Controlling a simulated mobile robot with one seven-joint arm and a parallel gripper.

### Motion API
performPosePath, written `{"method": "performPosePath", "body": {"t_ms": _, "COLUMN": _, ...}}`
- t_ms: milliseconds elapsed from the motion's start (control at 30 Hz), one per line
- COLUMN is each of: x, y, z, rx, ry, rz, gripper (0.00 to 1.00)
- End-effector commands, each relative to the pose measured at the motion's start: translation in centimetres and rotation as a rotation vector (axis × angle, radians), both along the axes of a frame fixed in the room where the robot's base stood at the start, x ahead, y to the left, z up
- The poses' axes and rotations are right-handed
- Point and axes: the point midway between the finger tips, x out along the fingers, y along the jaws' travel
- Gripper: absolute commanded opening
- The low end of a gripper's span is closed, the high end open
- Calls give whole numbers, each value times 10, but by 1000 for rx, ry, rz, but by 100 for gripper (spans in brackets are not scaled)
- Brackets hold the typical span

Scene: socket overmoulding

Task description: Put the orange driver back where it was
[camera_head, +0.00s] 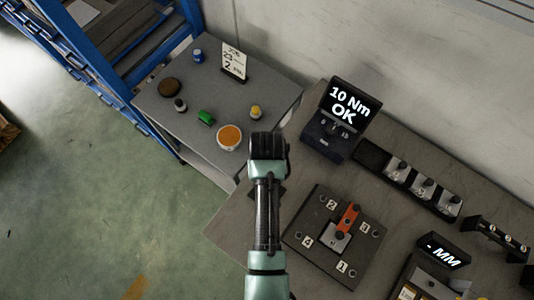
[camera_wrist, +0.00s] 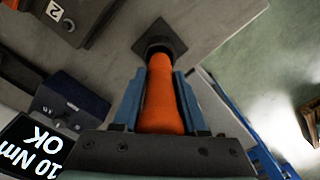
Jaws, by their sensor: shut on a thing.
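The orange driver (camera_wrist: 162,95) is between the two blue-grey fingers of my gripper (camera_wrist: 160,88), which is shut on it. Its far end points at a small dark square holder (camera_wrist: 172,42) on the grey bench. The driver's end overlaps the holder in the wrist view; I cannot tell whether it is seated in it or just above it. In the head view my arm's wrist hides the gripper and the driver; only a dark corner of the holder (camera_head: 281,191) shows beside my arm.
A dark numbered fixture plate (camera_head: 310,251) with an orange bar (camera_head: 348,217) lies right of my arm. A display reading "10 Nm OK" (camera_head: 350,102) stands behind. A side table (camera_head: 165,120) with several small items is at left. A row of blocks (camera_head: 422,187) is at right.

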Motion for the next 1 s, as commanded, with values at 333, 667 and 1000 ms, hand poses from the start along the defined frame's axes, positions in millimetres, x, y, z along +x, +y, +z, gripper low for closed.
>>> {"method": "performPosePath", "body": {"t_ms": 333, "x": 0, "y": 0, "z": -35, "rx": 0, "ry": 0, "rz": 0, "gripper": 0}}
{"method": "performPosePath", "body": {"t_ms": 667, "x": 0, "y": 0, "z": -38, "rx": 0, "ry": -1, "rz": 0, "gripper": 0}}
{"method": "performPosePath", "body": {"t_ms": 1000, "x": -1, "y": 0, "z": -39, "rx": 0, "ry": 1, "rz": 0, "gripper": 72}}
